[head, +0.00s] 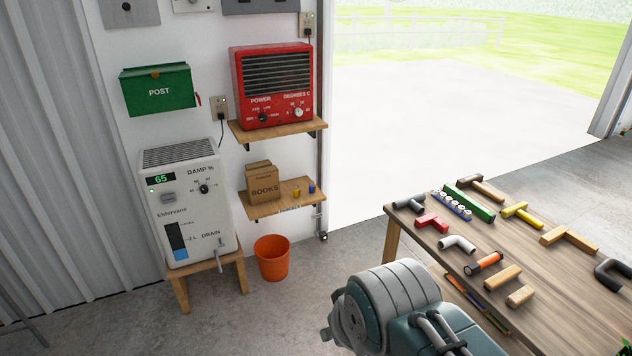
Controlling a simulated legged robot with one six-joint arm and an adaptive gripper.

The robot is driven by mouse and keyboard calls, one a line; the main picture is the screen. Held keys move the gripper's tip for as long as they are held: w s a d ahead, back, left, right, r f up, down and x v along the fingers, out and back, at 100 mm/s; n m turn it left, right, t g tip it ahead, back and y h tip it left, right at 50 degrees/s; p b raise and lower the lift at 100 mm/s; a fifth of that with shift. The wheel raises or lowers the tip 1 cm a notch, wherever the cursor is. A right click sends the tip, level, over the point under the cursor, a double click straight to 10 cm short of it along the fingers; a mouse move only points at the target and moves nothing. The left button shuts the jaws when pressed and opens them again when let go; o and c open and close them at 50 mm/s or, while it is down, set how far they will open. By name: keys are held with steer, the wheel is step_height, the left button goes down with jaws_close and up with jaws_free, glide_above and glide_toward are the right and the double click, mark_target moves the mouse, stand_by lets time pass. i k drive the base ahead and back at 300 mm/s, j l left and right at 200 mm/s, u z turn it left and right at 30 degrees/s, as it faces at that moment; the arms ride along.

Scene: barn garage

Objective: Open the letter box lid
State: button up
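The green letter box (159,91), marked POST, is mounted on the white wall at the upper left in the head view. Its lid (154,70) is the darker green top and looks closed. A small red flag-like part (198,100) shows at its right side. A small orange-brown detail sits on the lid's front edge. Part of my arm shows at the bottom centre, well to the right of and below the letter box. My gripper's fingers are not visible in this view.
A white dehumidifier (183,208) stands on a wooden stool below the letter box. A red heater (272,87) sits on a shelf to its right. An orange bucket (271,258) stands on the floor. A workbench (590,294) with several tools and pipes is at right.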

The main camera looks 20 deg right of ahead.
mark_target(155, 72)
steer(key=i+l+z, duration=0.1)
steer(key=i, duration=0.4)
steer(key=i+l+z, duration=0.15)
steer(key=i+l, duration=0.15)
steer(key=i, duration=0.15)
steer(key=i+l+z, duration=0.1)
steer(key=i, duration=0.4)
